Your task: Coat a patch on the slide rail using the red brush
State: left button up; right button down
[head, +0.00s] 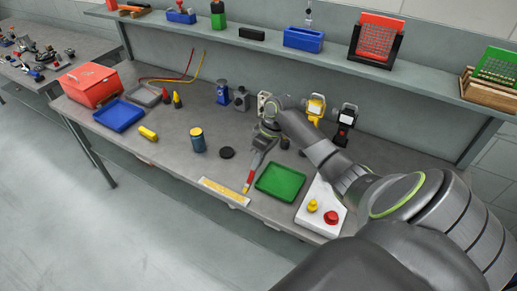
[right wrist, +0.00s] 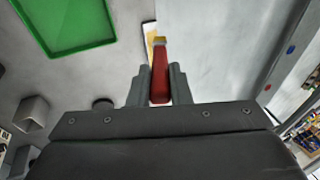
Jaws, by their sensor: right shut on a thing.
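The red brush (head: 250,178) is held in my right gripper (head: 259,157), tip pointing down toward the table's front edge. In the right wrist view the brush (right wrist: 160,78) sits between the two fingers of my right gripper (right wrist: 160,85), which are shut on it. The slide rail (head: 224,191), a pale strip with a yellow face, lies along the front edge. The brush tip is close to the rail's right end; I cannot tell whether they touch. In the right wrist view the brush mostly hides the rail. My left gripper is not in view.
A green tray (head: 281,182) lies just right of the brush. A white panel (head: 321,208) with yellow and red knobs is further right. A black disc (head: 227,153) and a blue can (head: 198,140) stand to the left. A shelf (head: 270,43) runs along the back.

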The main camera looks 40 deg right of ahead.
jog(key=shift+r, duration=0.15)
jog(key=shift+r, duration=1.5)
